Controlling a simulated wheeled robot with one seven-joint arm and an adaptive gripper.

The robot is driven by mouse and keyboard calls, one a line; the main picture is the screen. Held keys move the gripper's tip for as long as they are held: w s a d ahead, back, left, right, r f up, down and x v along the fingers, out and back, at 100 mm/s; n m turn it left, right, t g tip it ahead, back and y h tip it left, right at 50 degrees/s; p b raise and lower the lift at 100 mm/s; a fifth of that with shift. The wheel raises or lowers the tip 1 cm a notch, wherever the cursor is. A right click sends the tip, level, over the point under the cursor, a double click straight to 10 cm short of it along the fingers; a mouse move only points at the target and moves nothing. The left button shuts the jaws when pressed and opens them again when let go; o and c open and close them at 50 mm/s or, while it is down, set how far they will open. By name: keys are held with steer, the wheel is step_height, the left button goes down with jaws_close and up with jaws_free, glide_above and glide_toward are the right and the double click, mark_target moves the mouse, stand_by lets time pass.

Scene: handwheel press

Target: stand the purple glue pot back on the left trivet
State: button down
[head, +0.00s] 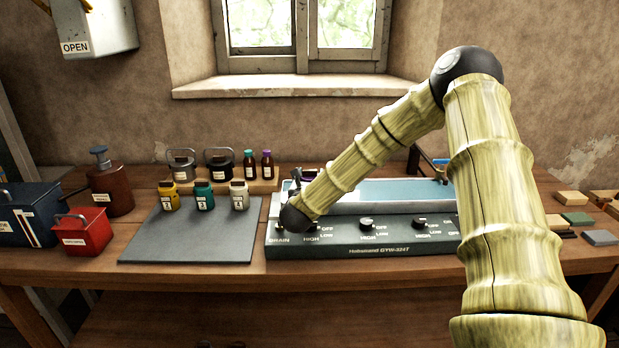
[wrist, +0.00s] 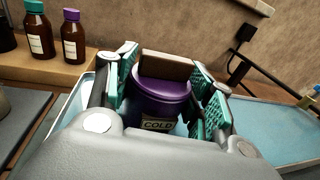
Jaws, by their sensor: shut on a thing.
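The purple glue pot (wrist: 162,92) fills the middle of the wrist view, with a label reading COLD and a flat brown piece across its top. My gripper (wrist: 165,74) is shut on it, green pads on both sides. In the head view a little of the purple pot (head: 310,173) shows behind my arm, over the left end of the pale-blue water bath (head: 375,190). My gripper (head: 297,183) is mostly hidden there by my wrist. The pot's base is hidden, so I cannot tell its height above the bath. I cannot make out a trivet.
A raised wooden shelf (head: 262,186) holds a grey pot (head: 181,166), a black pot (head: 219,164) and two small bottles. Yellow, teal and white jars stand on the grey mat (head: 190,235). A red box (head: 82,232) is at left. The mat's front is clear.

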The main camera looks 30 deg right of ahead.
steer(key=shift+f, duration=0.15)
steer(key=c, duration=0.6)
jaws_free()
steer(key=shift+r, duration=0.2)
steer(key=b+v, duration=0.3)
steer(key=v, duration=0.9)
